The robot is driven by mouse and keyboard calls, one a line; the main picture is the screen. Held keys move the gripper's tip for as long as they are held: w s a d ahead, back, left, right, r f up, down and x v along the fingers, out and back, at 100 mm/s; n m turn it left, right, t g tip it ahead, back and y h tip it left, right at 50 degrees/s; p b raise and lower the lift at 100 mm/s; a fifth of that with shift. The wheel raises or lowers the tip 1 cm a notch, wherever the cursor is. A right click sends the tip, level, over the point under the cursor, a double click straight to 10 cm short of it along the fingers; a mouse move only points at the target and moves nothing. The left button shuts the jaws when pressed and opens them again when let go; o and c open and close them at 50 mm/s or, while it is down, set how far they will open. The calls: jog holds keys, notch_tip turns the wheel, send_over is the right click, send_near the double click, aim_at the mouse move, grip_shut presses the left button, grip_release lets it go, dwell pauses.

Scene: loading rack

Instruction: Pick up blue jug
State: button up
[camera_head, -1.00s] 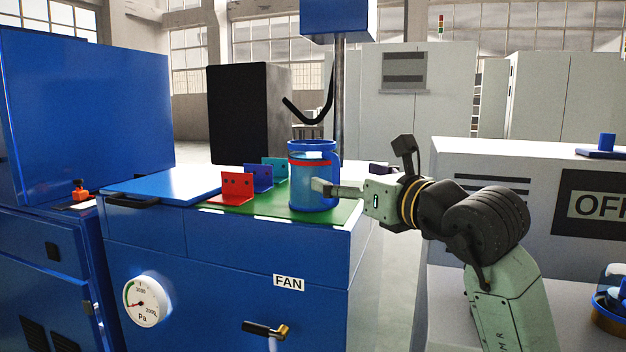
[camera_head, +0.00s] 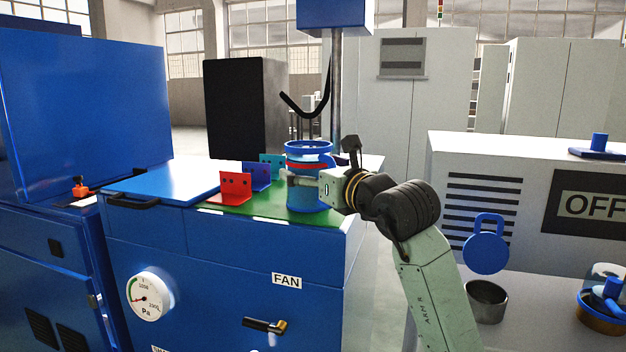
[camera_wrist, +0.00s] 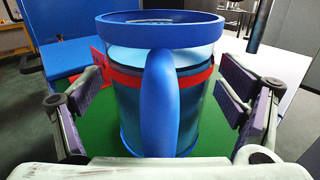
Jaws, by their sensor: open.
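The blue jug (camera_head: 309,195) stands upright on the green mat (camera_head: 247,208) on top of the blue cabinet. It has a blue rim, a red band and a clear upper part. In the wrist view the jug (camera_wrist: 130,115) is close, with its blue handle (camera_wrist: 162,100) facing the camera. My gripper (camera_wrist: 160,95) is open, with one finger pad on each side of the jug. A small gap shows between each pad and the jug's wall. In the head view my gripper (camera_head: 305,182) covers part of the jug's middle.
Red (camera_head: 236,188), blue (camera_head: 258,176) and teal (camera_head: 272,165) brackets stand left of the jug. A blue lid (camera_head: 165,182) lies further left. A post (camera_head: 336,100) rises behind the jug. A grey cabinet marked OFF (camera_head: 535,165) stands at right.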

aim_at(321, 155)
jog(key=shift+c, duration=0.4)
jog(key=c, duration=1.8)
jog(key=shift+r, duration=0.2)
jog(key=shift+r+b, duration=0.65)
jog(key=shift+r, duration=1)
jog(key=s+a+b+v, duration=0.1)
jog(key=b+v, duration=0.1)
jog(key=v, duration=0.5)
jog(key=a+r+b+v, duration=0.1)
jog(key=b+v, duration=0.1)
jog(key=v, duration=0.6)
jog(key=shift+s+a+r, duration=0.2)
jog(key=shift+s+a, duration=0.05)
jog(key=shift+s, duration=0.4)
